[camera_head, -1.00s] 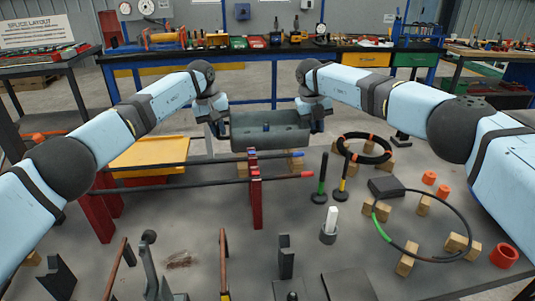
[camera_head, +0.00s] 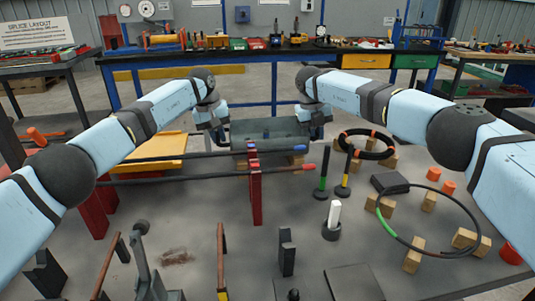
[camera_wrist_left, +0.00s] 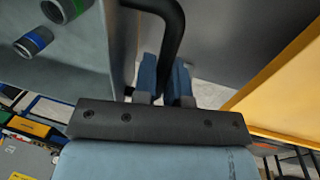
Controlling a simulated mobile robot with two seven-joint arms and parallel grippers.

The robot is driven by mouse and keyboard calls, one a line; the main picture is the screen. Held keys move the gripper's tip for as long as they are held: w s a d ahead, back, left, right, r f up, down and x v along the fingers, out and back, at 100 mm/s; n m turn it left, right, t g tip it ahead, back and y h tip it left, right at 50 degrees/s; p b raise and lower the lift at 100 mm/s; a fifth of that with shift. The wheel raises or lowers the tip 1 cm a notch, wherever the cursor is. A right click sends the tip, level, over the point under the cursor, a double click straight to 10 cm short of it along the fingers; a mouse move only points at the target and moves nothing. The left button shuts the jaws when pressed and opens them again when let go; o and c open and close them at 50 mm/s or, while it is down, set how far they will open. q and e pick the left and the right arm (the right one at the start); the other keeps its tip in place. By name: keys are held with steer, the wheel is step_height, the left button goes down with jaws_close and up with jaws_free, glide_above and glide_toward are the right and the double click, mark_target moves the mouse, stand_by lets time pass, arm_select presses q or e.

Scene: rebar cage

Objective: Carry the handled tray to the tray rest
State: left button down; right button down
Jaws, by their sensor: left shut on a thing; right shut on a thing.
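The handled tray (camera_head: 268,131) is grey-teal and hangs between my two grippers at the back of the near table in the head view. In the left wrist view, the tray (camera_wrist_left: 85,60) fills the upper left and carries round fittings with blue and green bands. My left gripper (camera_head: 221,134) is shut on the tray's left end; in the wrist view its blue fingers (camera_wrist_left: 165,80) close around the black handle (camera_wrist_left: 172,30). My right gripper (camera_head: 316,130) is shut at the tray's right end; the right handle is mostly hidden. I cannot tell which thing is the tray rest.
Two rods on a red post (camera_head: 255,190) lie just in front of the tray. A yellow platform (camera_head: 150,150) stands to the left. Upright pegs (camera_head: 323,175), a black ring (camera_head: 367,144) and wooden blocks (camera_head: 413,258) are to the right. A tool bench (camera_head: 290,50) stands behind.

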arm_select(q)
steer(key=shift+f+b, duration=0.5)
steer(key=shift+f, duration=0.2)
arm_select(e)
steer(key=shift+f, duration=0.65)
arm_select(q)
steer(key=c, duration=1.2)
jaws_free()
steer(key=shift+r, duration=0.25)
arm_select(e)
steer(key=c, duration=1.2)
jaws_free()
steer(key=shift+r, duration=0.2)
arm_select(q)
steer(key=shift+o, duration=0.2)
steer(key=shift+r+p, duration=0.1)
steer(key=shift+p, duration=0.2)
arm_select(e)
steer(key=shift+o, duration=0.2)
steer(key=shift+r, duration=0.1)
